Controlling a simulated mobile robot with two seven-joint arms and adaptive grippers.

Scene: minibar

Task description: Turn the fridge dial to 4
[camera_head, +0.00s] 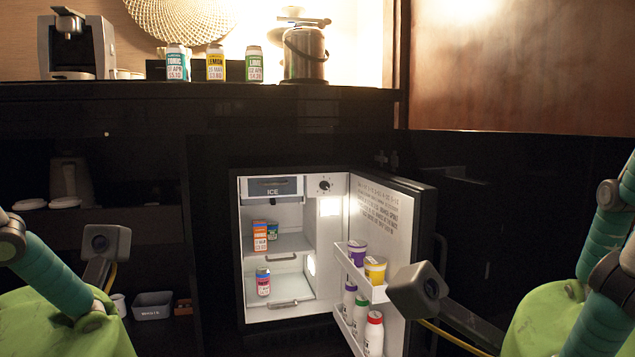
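The fridge dial (324,186) is a small dark round knob on a pale panel at the top right inside the open fridge (240,255). It sits to the right of the ice compartment (273,188). Its markings are too small to read, so I cannot tell its setting. The fridge door (405,215) stands open to the right. Parts of my arms show at the left and right edges, but neither gripper is in view. Nothing is seen touching the dial.
Cartons (259,236) and a can (263,281) stand inside the fridge. Tubs (375,270) and bottles (374,335) fill the door racks. The counter (200,92) above holds cans, a coffee machine (77,45) and an ice bucket (305,52). The space before the dial looks clear.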

